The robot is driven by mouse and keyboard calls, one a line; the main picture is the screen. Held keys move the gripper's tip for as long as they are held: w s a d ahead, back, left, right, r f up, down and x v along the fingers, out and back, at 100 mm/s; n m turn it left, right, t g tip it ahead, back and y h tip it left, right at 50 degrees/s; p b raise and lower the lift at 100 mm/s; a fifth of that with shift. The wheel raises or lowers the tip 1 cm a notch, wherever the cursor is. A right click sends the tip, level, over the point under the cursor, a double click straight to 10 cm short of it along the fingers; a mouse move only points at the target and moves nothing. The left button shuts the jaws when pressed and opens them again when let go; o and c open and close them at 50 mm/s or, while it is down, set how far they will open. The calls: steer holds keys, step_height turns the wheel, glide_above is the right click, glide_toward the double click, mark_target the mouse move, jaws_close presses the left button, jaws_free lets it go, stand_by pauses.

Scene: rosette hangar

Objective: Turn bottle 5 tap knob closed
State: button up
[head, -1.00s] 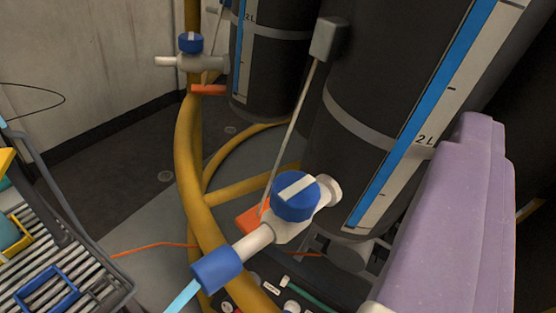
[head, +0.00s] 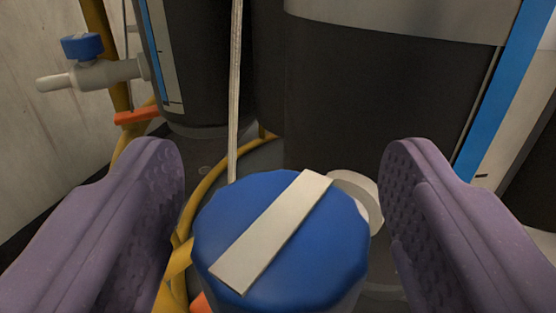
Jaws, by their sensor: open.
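The blue tap knob (head: 230,222) with a white bar across its top is large and close at the bottom middle of the head view. The bar runs diagonally, from lower left to upper right. My gripper (head: 280,185) is open, with one purple finger on each side of the knob and a visible gap to both. The tap's white fitting (head: 358,192) shows behind the knob and meets the dark bottle (head: 380,110). The rest of the tap body is hidden under the knob. I see no number on the bottle.
A second dark bottle (head: 200,70) with another blue-knobbed tap (head: 82,46) stands at the upper left. A thin pale rod (head: 235,95) rises behind the near knob. Yellow hose (head: 205,187) curves behind it. A pale wall (head: 40,120) is at the left.

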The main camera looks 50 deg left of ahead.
steer(key=c, duration=1)
steer(key=shift+o, duration=0.2)
